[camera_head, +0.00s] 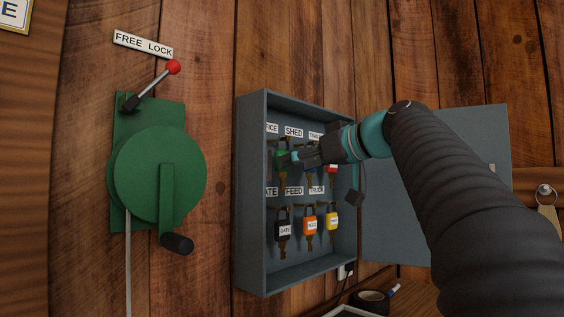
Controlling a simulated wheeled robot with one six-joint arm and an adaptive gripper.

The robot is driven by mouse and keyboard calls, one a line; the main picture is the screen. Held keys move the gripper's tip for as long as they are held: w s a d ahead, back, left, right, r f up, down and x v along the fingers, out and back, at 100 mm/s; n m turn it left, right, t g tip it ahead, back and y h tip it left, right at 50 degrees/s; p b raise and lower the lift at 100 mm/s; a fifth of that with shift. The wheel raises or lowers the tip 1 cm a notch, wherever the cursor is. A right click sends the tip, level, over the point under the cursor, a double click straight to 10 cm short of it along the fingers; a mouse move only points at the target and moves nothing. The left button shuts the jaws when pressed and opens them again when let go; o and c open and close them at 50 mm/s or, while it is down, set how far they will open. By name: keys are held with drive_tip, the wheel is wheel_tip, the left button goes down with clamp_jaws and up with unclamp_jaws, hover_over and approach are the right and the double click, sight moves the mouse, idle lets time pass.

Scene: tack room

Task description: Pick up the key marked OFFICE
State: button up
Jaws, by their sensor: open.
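An open grey key cabinet (252,190) on the plank wall holds two rows of tagged keys. In the upper row, a green-tagged key (281,158) hangs at the left, below a label of which only "FICE" shows. My gripper (292,158) reaches into the cabinet from the right, its open fingertips at the green tag and partly over it. I cannot tell whether they touch it or whether the tag is between them. The tag's writing is not readable.
A blue key and a red key (331,168) hang close right, partly behind my gripper. Below hang the black GATE (283,229), orange FEED (310,225) and yellow TRUCK (332,221) keys. The cabinet door (405,225) stands open right. A green crank (150,175) is left.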

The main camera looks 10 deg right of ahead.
sight(282, 171)
drive_tip(key=shift+w+d+p+x, duration=0.15)
drive_tip(key=shift+p+x, duration=0.1)
drive_tip(key=shift+x, duration=1.2)
drive_tip(key=shift+w+d+p+x, duration=0.15)
drive_tip(key=shift+p+x, duration=0.1)
drive_tip(key=shift+x, duration=1.25)
drive_tip(key=shift+s, duration=0.15)
drive_tip(key=c, duration=1.2)
